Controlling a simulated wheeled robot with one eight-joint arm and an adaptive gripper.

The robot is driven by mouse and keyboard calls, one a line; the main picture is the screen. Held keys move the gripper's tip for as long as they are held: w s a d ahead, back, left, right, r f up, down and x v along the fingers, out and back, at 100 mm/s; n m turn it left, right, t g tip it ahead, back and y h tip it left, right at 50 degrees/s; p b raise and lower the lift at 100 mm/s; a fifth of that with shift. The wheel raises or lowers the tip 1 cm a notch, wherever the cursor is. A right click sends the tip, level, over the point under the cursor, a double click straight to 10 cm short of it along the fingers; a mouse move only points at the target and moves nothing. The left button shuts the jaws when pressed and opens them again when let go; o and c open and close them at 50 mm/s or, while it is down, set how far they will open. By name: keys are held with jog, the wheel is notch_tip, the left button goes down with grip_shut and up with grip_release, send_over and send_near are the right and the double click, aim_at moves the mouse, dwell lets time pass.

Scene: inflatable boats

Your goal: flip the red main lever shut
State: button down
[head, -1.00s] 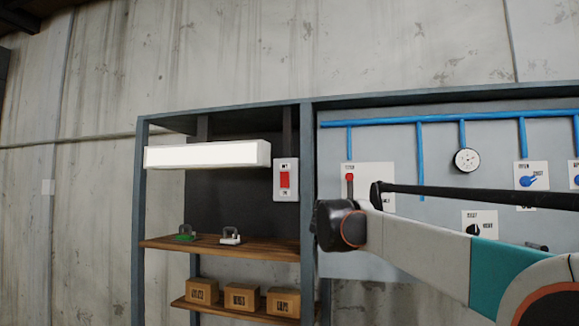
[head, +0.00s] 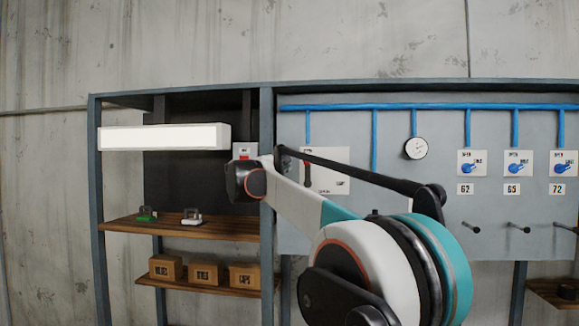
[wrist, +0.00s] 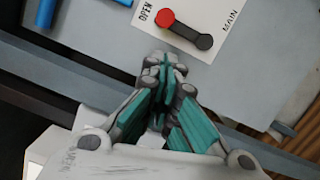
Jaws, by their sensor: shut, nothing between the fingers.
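The main lever has a red knob (wrist: 165,18) and a dark arm ending in a round dark pivot (wrist: 204,41). It sits on a white plate (wrist: 225,15) marked OPEN and MAIN, with the red knob near the word OPEN. In the head view the lever (head: 307,173) shows on its plate (head: 330,178), partly behind my arm. My gripper (wrist: 165,65) is shut and empty in the wrist view. In the head view my wrist hides the gripper.
A blue pipe (head: 430,107) runs along the panel top, with a gauge (head: 416,148) and several blue valves (head: 470,168). Pegs (head: 470,228) stick out below. At left are a lit lamp (head: 165,137), a shelf (head: 180,228) with padlocks, and boxes (head: 165,268).

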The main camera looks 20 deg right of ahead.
jog(key=p+x, duration=0.2)
jog(key=x, duration=0.8)
jog(key=shift+p, duration=0.35)
jog(key=shift+s, duration=0.2)
